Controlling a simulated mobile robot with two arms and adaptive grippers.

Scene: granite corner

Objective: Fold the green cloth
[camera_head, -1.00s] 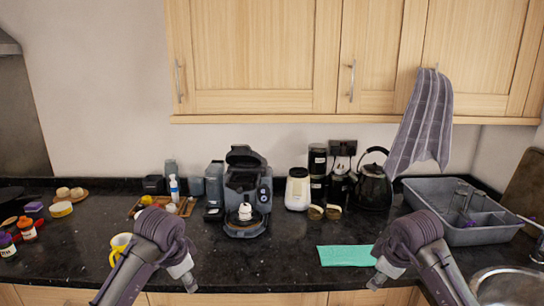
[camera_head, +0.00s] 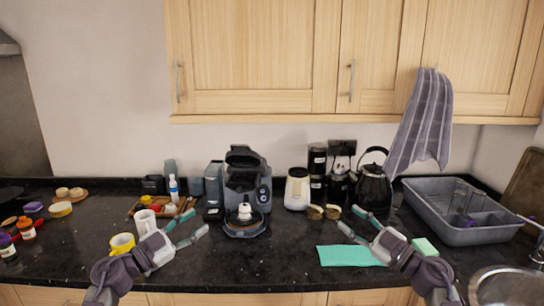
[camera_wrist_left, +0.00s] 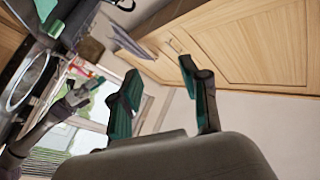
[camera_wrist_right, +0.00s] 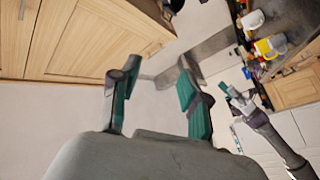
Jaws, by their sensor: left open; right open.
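The green cloth (camera_head: 348,256) lies flat on the black worktop in the head view, near the front edge and right of centre. It appears as a neat rectangle; whether it is in layers I cannot tell. My right gripper (camera_head: 346,216) is open and empty, its fingers pointing away over the worktop behind the cloth. Its wrist is at the cloth's right end and may hide a little of it. My left gripper (camera_head: 200,220) is open and empty, in front of the coffee machine, well left of the cloth. Both wrist views show spread, empty fingers, left (camera_wrist_left: 157,68) and right (camera_wrist_right: 157,70).
A green-and-white block (camera_head: 424,248) lies right of my right wrist. The coffee machine (camera_head: 246,180), a white canister (camera_head: 298,188) and a kettle (camera_head: 373,187) stand behind. A white mug (camera_head: 146,221) and yellow mug (camera_head: 121,243) are by my left gripper. A grey basin (camera_head: 470,236) is at right.

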